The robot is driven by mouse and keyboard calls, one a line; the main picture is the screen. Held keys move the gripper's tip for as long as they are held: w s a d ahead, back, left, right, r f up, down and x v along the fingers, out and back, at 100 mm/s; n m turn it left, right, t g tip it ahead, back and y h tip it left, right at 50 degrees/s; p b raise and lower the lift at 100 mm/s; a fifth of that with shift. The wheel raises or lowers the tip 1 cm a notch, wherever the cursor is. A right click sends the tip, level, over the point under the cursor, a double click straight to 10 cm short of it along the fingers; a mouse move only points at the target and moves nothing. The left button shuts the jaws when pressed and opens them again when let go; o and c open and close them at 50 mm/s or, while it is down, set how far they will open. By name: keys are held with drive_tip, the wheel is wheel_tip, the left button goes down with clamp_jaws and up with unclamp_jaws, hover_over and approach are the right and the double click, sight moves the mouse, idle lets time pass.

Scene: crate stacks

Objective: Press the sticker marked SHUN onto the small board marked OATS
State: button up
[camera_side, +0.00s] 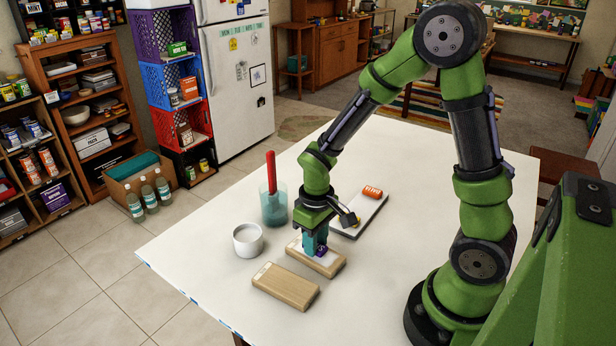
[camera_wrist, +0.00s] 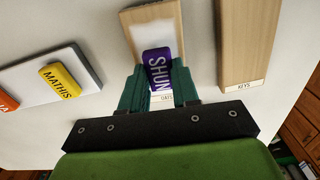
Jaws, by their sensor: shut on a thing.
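The purple SHUN sticker (camera_wrist: 157,70) is between the teal fingers of my gripper (camera_wrist: 158,86), which is shut on it. It shows as a small purple patch in the side view (camera_side: 320,251). The small wooden board marked OATS (camera_wrist: 141,20) has a pale panel and lies directly below; its label shows between the fingers. In the side view, my gripper (camera_side: 317,249) is low over this board (camera_side: 328,266). The sticker is over the pale panel, at or just above it; I cannot tell whether it touches. The fingers hide part of the board.
A second board marked KEYS (camera_wrist: 245,40) lies beside it, nearer the table's front (camera_side: 286,287). A white cup (camera_side: 248,241) and a teal cup (camera_side: 273,208) with a red-handled tool stand left. A tray (camera_side: 375,208) holds an orange sticker (camera_side: 372,192) and the yellow MATHIS sticker (camera_wrist: 60,81).

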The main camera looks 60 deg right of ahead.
drive_tip(key=shift+f, duration=0.2)
drive_tip(key=o, duration=1.1)
drive_tip(key=shift+r, duration=3)
